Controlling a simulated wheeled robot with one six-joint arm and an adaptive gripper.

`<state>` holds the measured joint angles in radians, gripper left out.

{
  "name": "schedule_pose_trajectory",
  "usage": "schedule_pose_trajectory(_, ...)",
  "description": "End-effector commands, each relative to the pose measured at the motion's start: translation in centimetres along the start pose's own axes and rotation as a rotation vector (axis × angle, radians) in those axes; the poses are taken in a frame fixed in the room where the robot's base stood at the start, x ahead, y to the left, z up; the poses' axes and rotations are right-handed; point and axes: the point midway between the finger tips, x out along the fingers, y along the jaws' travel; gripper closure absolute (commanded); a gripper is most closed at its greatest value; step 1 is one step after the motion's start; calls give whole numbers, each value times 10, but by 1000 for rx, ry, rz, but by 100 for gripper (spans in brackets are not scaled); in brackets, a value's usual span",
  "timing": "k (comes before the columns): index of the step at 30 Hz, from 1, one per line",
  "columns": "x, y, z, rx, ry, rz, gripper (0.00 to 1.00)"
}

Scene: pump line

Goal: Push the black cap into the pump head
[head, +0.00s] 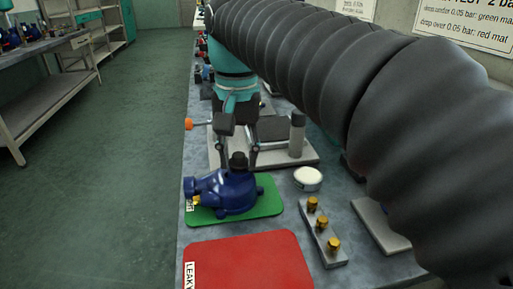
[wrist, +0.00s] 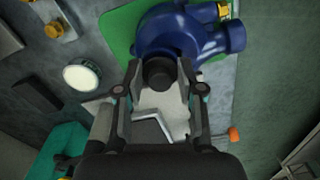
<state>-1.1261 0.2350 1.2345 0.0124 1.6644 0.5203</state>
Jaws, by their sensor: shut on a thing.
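The blue pump (head: 230,192) stands on the green mat (head: 262,208) in the head view, with a brass fitting low on its left side. It also shows at the top of the wrist view (wrist: 178,32). The black cap (head: 238,159) is upright at the top of the pump head. My gripper (wrist: 158,72) is shut on the black cap (wrist: 159,76), one finger on each side, pointing down at the pump. The cap's lower end is hidden, so I cannot tell how deep it sits or whether it touches the pump.
A red mat (head: 250,262) lies in front of the green one. To the right are a round white-topped thing (head: 308,178) and a grey block (head: 322,238) with brass fittings. A grey fixture with a post (head: 297,135) stands behind. An orange-tipped handle (head: 188,124) is at the left edge.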

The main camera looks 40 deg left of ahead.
Motion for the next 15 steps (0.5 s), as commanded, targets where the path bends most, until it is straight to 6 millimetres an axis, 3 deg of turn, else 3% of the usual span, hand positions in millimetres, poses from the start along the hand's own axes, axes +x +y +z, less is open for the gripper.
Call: schedule_pose_trajectory(15,6,0,0,0,0,0,79)
